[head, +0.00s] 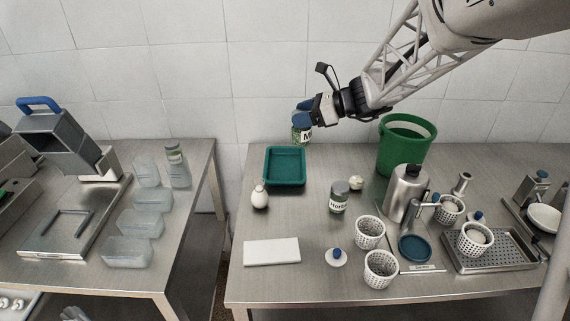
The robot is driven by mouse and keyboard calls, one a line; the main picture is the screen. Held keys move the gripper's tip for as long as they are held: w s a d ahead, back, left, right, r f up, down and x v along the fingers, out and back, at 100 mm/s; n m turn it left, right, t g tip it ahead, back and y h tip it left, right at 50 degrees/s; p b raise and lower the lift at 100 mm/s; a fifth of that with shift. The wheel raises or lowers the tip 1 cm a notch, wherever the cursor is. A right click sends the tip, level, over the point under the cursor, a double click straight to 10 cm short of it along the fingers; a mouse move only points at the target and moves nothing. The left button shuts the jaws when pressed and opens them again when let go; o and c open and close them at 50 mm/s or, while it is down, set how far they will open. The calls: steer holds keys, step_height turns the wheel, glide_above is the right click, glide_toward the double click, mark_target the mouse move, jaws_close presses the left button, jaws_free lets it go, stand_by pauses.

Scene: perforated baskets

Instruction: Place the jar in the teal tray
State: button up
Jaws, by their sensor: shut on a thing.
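The teal tray (285,167) lies on the right table, left of its middle toward the back edge, and looks empty. My gripper (305,112) is shut on a jar (300,128) with green contents and a partly visible white label that shows an "M". The jar is roughly upright, beyond the tray's back right corner in the picture. It appears to be held above the table; its exact height cannot be told. Part of the jar is hidden by my gripper. A second jar (338,197), labelled "Herbs", stands right of and in front of the tray.
A white egg-shaped bottle (259,197) stands in front of the tray, with a white board (271,252) nearer. A green bucket (404,145), a grey bottle (405,194) and white perforated baskets (370,232) stand to the right. A gap separates the left table (190,240).

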steer(key=shift+s+a, duration=0.45)
steer(key=shift+a, duration=0.15)
step_height(320, 180, down, 15)
steer(key=shift+f, duration=0.2)
steer(key=shift+w, duration=0.1)
steer(key=w+a+f, duration=0.1)
steer(key=w+a, duration=0.2)
steer(key=w, duration=1.2)
steer(key=shift+w+f, duration=0.2)
steer(key=shift+w, duration=0.1)
steer(key=shift+f, duration=0.1)
steer(key=shift+f, duration=1.65)
steer(key=shift+f, duration=0.15)
